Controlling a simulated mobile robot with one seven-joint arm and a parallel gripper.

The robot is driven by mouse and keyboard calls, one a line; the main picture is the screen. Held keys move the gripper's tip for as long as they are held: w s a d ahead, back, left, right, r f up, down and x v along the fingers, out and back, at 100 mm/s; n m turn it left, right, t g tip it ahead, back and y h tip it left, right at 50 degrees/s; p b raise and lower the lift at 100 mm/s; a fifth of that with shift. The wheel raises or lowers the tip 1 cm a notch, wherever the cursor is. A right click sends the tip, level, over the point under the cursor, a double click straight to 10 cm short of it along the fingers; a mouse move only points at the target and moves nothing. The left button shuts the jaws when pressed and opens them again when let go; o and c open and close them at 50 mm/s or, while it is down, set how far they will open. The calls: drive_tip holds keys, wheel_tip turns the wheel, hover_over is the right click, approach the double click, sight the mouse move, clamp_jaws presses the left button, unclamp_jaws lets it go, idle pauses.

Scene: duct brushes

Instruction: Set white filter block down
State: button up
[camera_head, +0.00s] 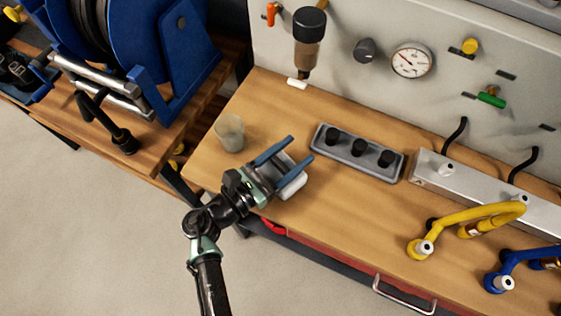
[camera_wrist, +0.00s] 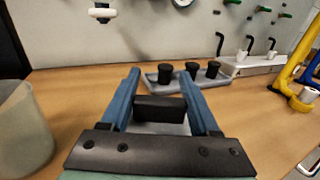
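The white filter block (camera_head: 293,187) is at the front left of the wooden workbench, under my gripper (camera_head: 301,147). My gripper's two blue fingers lie either side of the block's dark upper part and appear to touch it. In the wrist view the dark part (camera_wrist: 160,108) fills the gap between the fingers of my gripper (camera_wrist: 159,72), with the pale body (camera_wrist: 160,128) below. The fingertips reach past the block. The block's underside is hidden, so I cannot tell whether it touches the bench.
A translucent cup (camera_head: 230,134) stands close left of my gripper; a grey tray with black knobs (camera_head: 358,152) lies to the right. A metal rail (camera_head: 480,185) and yellow (camera_head: 465,222) and blue hoses are farther right. Bare bench (camera_head: 345,215) lies right of the block.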

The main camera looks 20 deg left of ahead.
clamp_jaws()
drive_tip(key=shift+r, duration=0.1)
